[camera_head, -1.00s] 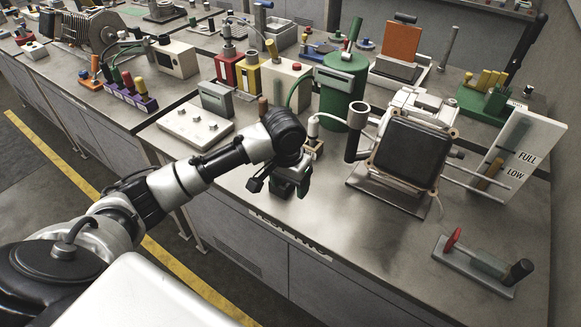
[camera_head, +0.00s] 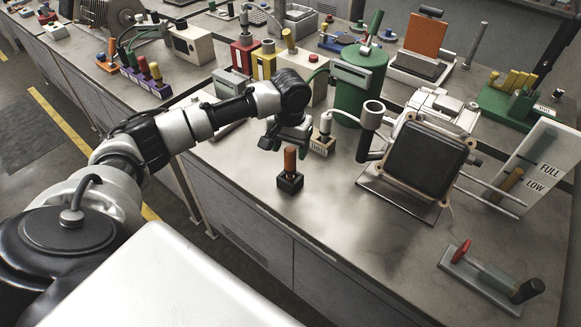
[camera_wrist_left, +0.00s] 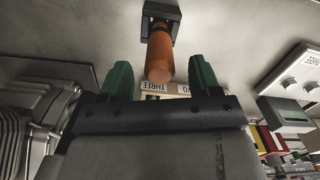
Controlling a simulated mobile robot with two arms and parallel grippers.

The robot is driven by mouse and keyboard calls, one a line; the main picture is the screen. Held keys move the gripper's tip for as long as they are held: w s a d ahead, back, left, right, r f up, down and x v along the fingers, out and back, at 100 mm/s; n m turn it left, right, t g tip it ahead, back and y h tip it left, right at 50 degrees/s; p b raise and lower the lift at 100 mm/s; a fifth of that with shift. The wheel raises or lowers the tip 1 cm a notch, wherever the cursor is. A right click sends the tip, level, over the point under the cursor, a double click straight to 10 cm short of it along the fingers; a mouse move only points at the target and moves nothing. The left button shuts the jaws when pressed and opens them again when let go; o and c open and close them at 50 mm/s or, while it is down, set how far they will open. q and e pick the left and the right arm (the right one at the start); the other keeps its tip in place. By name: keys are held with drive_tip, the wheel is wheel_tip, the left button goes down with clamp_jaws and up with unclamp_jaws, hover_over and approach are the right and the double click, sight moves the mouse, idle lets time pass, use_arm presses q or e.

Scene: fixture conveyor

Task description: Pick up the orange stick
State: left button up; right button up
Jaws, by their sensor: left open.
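The orange stick (camera_head: 290,159) stands upright in a small black square holder (camera_head: 290,182) on the grey bench. In the left wrist view the stick (camera_wrist_left: 160,55) shows at top centre, its round end pointing toward the gap between my fingers. My left gripper (camera_head: 288,138) is open and empty, just behind the stick's top in the head view. Its two green fingers in the left wrist view (camera_wrist_left: 160,78) lie to either side of the stick's end, apart from it. Whether the stick's end is between the tips is hard to tell. My right gripper is not in view.
A labelled block (camera_head: 321,145) stands close behind my gripper. A green canister (camera_head: 360,90) and a black-faced device (camera_head: 425,158) stand to the right. A tray with a red-handled piece (camera_head: 485,280) lies at front right. The bench in front of the holder is clear.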

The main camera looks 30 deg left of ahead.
sight(290, 157)
use_arm(q)
drive_tip(key=shift+f+p, duration=0.35)
drive_tip(key=shift+f, duration=1.65)
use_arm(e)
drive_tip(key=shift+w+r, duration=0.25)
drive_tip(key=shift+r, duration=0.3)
use_arm(q)
clamp_jaws()
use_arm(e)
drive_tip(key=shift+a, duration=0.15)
